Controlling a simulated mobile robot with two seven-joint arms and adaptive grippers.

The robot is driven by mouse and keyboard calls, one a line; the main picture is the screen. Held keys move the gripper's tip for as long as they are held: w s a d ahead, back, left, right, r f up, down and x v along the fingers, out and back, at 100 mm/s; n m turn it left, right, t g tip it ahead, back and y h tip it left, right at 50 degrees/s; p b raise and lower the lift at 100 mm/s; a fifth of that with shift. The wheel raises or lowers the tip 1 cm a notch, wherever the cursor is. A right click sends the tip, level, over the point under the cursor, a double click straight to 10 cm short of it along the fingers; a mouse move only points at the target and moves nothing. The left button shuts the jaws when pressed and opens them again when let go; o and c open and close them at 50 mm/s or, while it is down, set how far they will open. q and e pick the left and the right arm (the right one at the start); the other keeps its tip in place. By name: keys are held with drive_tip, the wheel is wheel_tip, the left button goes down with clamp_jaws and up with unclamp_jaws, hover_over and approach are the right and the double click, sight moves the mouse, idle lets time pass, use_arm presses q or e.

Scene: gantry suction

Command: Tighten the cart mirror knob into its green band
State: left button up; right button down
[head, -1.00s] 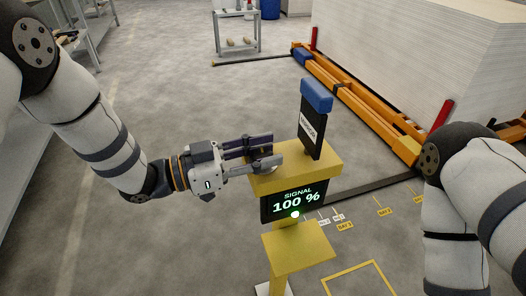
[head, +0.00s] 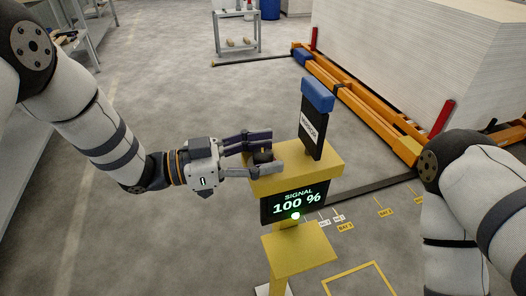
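The yellow cart (head: 300,250) carries an upright dark mirror plate (head: 312,128) with a white label and a blue block (head: 318,95) on top. A small black knob (head: 263,157) sits at the left end of the cart's top. My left gripper (head: 262,154) reaches in from the left, its fingers spread on either side of the knob, with a gap visible around it. The screen (head: 297,201) on the cart's front reads SIGNAL 100 % in green. A green light (head: 295,216) glows below it. No green band is distinguishable at the knob. My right gripper is out of view.
An orange gantry rail (head: 360,105) runs along a large white stack (head: 430,60) at upper right. Yellow floor marks and bay labels (head: 345,227) lie right of the cart. A small shelf (head: 237,35) stands far back. The floor left of the cart is clear.

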use_arm(q)
drive_tip(key=v, duration=1.2)
